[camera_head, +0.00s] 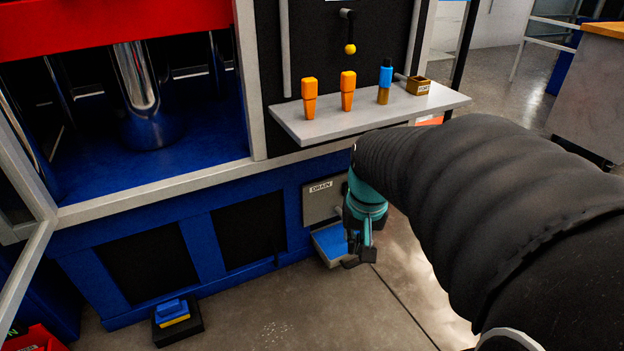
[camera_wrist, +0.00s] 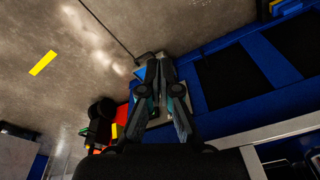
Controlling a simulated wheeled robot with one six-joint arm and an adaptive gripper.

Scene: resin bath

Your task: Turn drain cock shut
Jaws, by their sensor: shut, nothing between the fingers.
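The grey drain plate (camera_head: 318,208) with a "DRAIN" label is on the blue front of the machine, low and left of my arm. A small pale part at its right edge may belong to the drain cock. The rest of the cock is hidden behind my gripper, so its angle cannot be told. My gripper (camera_head: 360,258) points down in front of the plate, above the right side of a small blue-lined tray (camera_head: 321,252). In the wrist view the fingers of my gripper (camera_wrist: 160,64) are close together and empty, with part of the blue-lined tray (camera_wrist: 139,73) beside them.
A grey shelf (camera_head: 300,131) above the plate holds two orange-handled items, a blue-topped item and a small brass box. A lever with a yellow knob (camera_head: 350,48) hangs above. Floor in front is clear.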

